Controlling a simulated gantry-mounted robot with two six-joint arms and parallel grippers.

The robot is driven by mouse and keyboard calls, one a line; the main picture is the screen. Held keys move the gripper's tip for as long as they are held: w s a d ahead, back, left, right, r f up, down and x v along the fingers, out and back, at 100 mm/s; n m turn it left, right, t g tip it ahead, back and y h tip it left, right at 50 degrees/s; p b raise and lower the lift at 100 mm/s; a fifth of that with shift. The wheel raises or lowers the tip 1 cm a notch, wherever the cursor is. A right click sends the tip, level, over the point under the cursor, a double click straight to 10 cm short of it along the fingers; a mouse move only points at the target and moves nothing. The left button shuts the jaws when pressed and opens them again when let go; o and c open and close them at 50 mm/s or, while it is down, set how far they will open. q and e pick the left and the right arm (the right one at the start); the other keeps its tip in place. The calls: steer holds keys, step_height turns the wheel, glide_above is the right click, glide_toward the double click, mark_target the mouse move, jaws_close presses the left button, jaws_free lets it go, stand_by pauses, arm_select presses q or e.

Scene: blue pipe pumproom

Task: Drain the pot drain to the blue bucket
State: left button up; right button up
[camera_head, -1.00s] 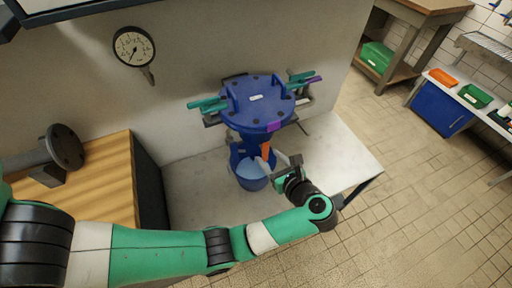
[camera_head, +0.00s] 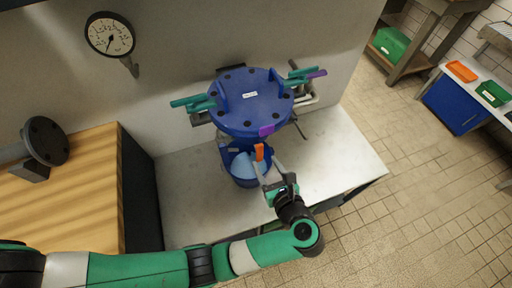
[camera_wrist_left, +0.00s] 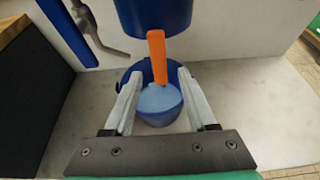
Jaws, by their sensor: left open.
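The blue pot (camera_head: 250,112) with a bolted round lid stands over the light worktop. An orange drain lever (camera_head: 259,152) hangs below its front; in the left wrist view the lever (camera_wrist_left: 157,56) points down. The blue bucket (camera_head: 243,180) stands on the worktop under the pot. The bucket (camera_wrist_left: 160,122) shows a pale blue inside; I cannot tell whether this is liquid. My left gripper (camera_head: 267,170) is open in front of the pot. In the left wrist view its fingers (camera_wrist_left: 157,78) lie either side of the lever's line, with gaps on both sides. My right gripper is out of view.
Teal clamp handles (camera_head: 193,102) stick out at both sides of the lid. A pressure gauge (camera_head: 109,35) is on the wall behind. A wooden-topped black cabinet (camera_head: 85,195) stands at the left. The worktop (camera_head: 335,150) is clear at the right.

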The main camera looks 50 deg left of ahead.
arm_select(q)
steer(key=b+x, duration=0.2)
steer(key=x, duration=0.7)
jaws_close()
